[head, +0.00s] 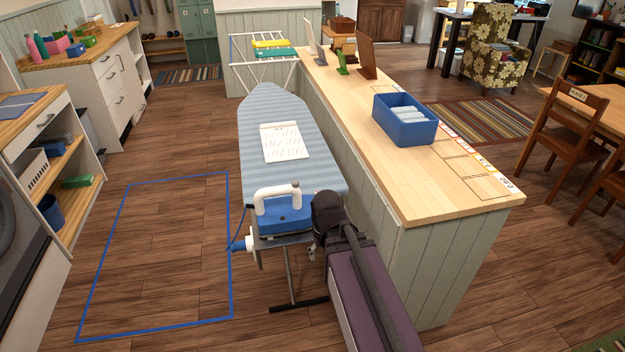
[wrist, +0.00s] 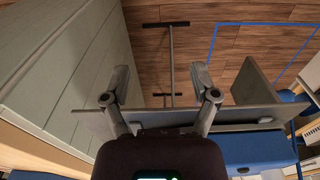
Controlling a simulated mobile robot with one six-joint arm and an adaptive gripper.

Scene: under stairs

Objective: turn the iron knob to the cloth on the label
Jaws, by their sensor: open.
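The iron has a blue body (head: 287,221) and a white arched handle (head: 276,193). It sits at the near end of the striped ironing board (head: 262,108). A blue part with a white collar (head: 243,244) sticks out low on its left; I cannot tell whether this is the knob. A white sheet with small markings (head: 284,142) lies on the board; its print is too small to read. My gripper (head: 314,250) is just right of the iron. In the wrist view, my gripper (wrist: 161,76) has its fingers spread and empty, near a grey panel (wrist: 215,126) and blue part (wrist: 258,149).
A wooden-topped counter (head: 440,190) stands close on the right, with a blue bin (head: 404,128) on it. A drying rack (head: 264,62) stands behind the board. Blue tape (head: 154,331) outlines clear floor on the left. Shelves (head: 62,170) are farther left.

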